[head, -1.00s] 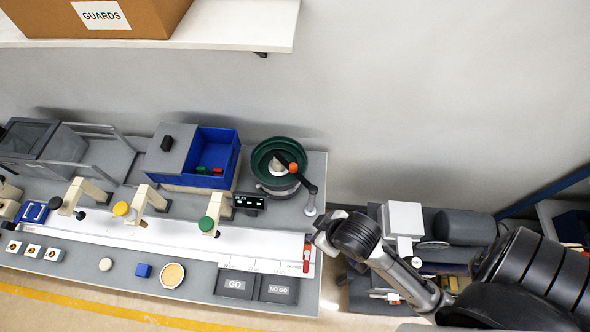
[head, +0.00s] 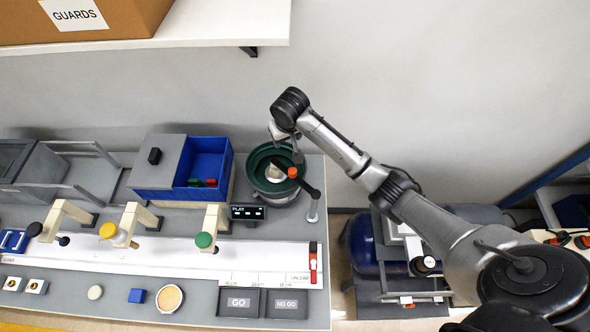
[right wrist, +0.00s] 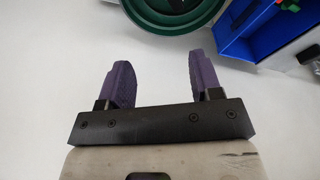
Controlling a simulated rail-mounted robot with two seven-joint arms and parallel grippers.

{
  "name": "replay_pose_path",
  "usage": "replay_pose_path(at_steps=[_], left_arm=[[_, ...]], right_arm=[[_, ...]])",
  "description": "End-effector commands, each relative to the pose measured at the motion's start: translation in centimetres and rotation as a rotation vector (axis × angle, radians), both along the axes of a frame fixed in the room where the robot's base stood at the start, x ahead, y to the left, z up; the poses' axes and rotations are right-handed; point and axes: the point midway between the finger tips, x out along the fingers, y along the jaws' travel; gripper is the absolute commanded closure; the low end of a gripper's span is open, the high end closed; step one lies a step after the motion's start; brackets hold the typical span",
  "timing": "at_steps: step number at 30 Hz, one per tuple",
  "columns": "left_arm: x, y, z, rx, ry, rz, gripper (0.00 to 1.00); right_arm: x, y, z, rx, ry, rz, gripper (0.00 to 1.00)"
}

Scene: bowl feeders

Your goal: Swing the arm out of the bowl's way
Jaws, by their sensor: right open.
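The green bowl (head: 251,163) sits on the bench's far right end. My left gripper is out of view.
A blue bin (head: 210,160) with red and green pieces stands left of the bowl. A small display (head: 248,212) is in front of the bowl. The GUARDS box (head: 85,20) rests on a shelf (head: 230,30) above. Bare wall lies behind the bowl.

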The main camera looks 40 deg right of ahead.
Motion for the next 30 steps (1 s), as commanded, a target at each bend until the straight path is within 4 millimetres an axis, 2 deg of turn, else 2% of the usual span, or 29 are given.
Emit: replay_pose_path(at_steps=[1, 3, 12, 17, 20, 30], left_arm=[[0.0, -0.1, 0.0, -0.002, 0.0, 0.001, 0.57], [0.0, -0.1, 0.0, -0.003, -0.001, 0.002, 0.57], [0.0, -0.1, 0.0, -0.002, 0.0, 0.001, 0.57], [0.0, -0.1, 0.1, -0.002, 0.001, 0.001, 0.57], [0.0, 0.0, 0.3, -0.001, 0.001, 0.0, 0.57], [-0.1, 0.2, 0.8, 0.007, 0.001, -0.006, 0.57]], right_arm=[[-0.6, -0.2, -1.4, 0.04, 0.066, -0.09, 0.41], [-1.4, -0.2, -2.5, 0.085, 0.13, -0.215, 0.41], [-2.6, 0.2, -2.7, 0.136, 0.189, -0.547, 0.41], [-2.6, 0.2, -3.3, 0.14, 0.187, -0.598, 0.41], [-2.6, 0.2, -4.5, 0.14, 0.188, -0.603, 0.41], [-2.7, 0.2, -10.7, 0.14, 0.186, -0.601, 0.41]])
